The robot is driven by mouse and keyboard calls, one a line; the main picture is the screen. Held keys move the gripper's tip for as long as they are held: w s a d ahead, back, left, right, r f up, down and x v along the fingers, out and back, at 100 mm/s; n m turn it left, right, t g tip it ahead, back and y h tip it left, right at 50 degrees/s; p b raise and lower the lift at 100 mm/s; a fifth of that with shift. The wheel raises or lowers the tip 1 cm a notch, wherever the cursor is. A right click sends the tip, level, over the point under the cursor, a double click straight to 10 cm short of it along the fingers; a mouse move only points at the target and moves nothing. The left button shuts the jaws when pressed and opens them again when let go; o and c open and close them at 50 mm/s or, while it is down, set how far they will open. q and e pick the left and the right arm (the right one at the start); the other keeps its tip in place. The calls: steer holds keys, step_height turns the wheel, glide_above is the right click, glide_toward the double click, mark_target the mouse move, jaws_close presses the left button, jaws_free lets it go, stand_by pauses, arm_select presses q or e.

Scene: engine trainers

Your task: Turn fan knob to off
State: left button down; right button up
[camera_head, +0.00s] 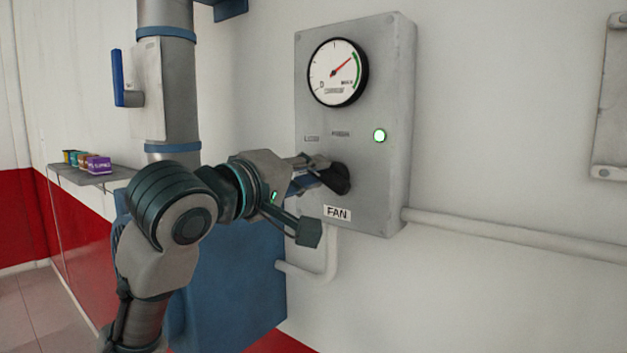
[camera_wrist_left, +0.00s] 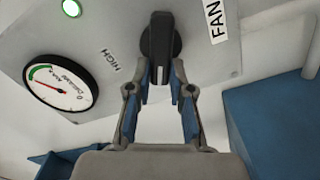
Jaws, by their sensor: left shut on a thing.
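The fan knob (camera_head: 341,179) is black and sits on the grey control panel (camera_head: 385,80), just above the FAN label (camera_head: 337,212). My left gripper (camera_head: 325,172) reaches it from the left, and its fingers are shut on the knob. In the left wrist view the knob (camera_wrist_left: 160,45) stands between the two fingertips of the left gripper (camera_wrist_left: 160,75). The panel's gauge (camera_head: 338,72) has its red needle pointing to the upper right. A green light (camera_head: 379,135) is lit. The knob's marking is partly hidden by the gripper. My right gripper is not in view.
A pipe (camera_head: 500,232) runs along the wall to the right of the panel. A large vertical duct with a blue lever (camera_head: 117,77) stands at left. A shelf (camera_head: 95,176) with several small boxes is on the far left wall. A blue cabinet (camera_head: 235,285) is below.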

arm_select(q)
steer(key=shift+w+f+n+b, duration=0.1)
steer(key=shift+f+n+b, duration=0.2)
steer(key=shift+n, duration=0.6)
steer(key=shift+w+f+n+b, duration=0.15)
steer(key=shift+n+b, duration=0.2)
steer(key=shift+n, duration=0.55)
steer(key=shift+s+f+n+b, duration=0.1)
steer(key=shift+f+n+b, duration=0.2)
steer(key=shift+n, duration=0.6)
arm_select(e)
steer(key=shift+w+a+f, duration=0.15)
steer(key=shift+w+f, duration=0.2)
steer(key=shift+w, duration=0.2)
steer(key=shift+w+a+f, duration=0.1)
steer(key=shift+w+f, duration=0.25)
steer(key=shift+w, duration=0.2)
arm_select(q)
steer(key=c, duration=1.2)
jaws_free()
steer(key=shift+o, duration=0.8)
steer(key=shift+a, duration=0.1)
steer(key=shift+w+r, duration=0.1)
steer(key=shift+w, duration=0.05)
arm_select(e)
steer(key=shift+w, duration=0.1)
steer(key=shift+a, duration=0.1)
